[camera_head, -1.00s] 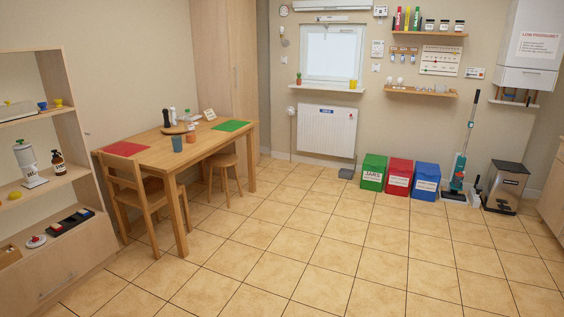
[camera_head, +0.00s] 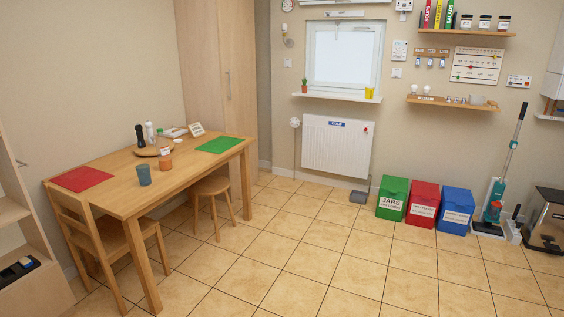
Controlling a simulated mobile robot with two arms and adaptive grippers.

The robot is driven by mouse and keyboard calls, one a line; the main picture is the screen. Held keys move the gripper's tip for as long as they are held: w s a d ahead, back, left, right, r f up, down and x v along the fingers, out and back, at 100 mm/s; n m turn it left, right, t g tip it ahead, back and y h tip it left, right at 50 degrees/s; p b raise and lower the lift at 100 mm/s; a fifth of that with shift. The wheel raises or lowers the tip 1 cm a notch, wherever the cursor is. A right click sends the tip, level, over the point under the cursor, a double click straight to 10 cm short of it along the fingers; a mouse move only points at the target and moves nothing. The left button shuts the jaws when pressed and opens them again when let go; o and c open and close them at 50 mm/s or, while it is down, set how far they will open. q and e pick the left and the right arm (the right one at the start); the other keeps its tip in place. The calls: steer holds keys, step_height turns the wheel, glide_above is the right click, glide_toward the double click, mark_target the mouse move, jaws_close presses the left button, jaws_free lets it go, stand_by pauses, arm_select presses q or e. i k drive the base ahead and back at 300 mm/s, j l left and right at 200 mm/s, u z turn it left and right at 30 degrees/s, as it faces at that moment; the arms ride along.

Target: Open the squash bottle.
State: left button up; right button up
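I cannot pick out a squash bottle for certain. A dark bottle-like shape (camera_head: 140,135) and a white one (camera_head: 150,132) stand at the back of the wooden table (camera_head: 125,168); both are too small to identify. In front of them are a blue-grey cup (camera_head: 144,175) and an orange cup (camera_head: 166,163). Tall coloured items, including a red one (camera_head: 438,14), stand on the upper wall shelf (camera_head: 470,33); their labels are unreadable. Neither gripper is in view.
A chair (camera_head: 75,225) and a stool (camera_head: 211,187) stand at the table. Green (camera_head: 392,186), red (camera_head: 423,190) and blue (camera_head: 457,196) bins line the wall beside a floor cleaner (camera_head: 494,200). The tiled floor (camera_head: 300,250) is open in the middle.

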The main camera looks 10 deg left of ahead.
mark_target(161, 145)
steer(key=i+u, duration=0.1)
steer(key=i, duration=0.75)
steer(key=i+l+u, duration=0.1)
steer(key=i, duration=0.75)
steer(key=i+l+u, duration=0.1)
steer(key=i+u, duration=0.2)
steer(key=u, duration=0.15)
steer(key=i+l+u, duration=0.25)
steer(key=u, duration=0.15)
steer(key=i+l+u, duration=0.55)
steer(key=l+u, duration=0.15)
steer(key=u, duration=0.2)
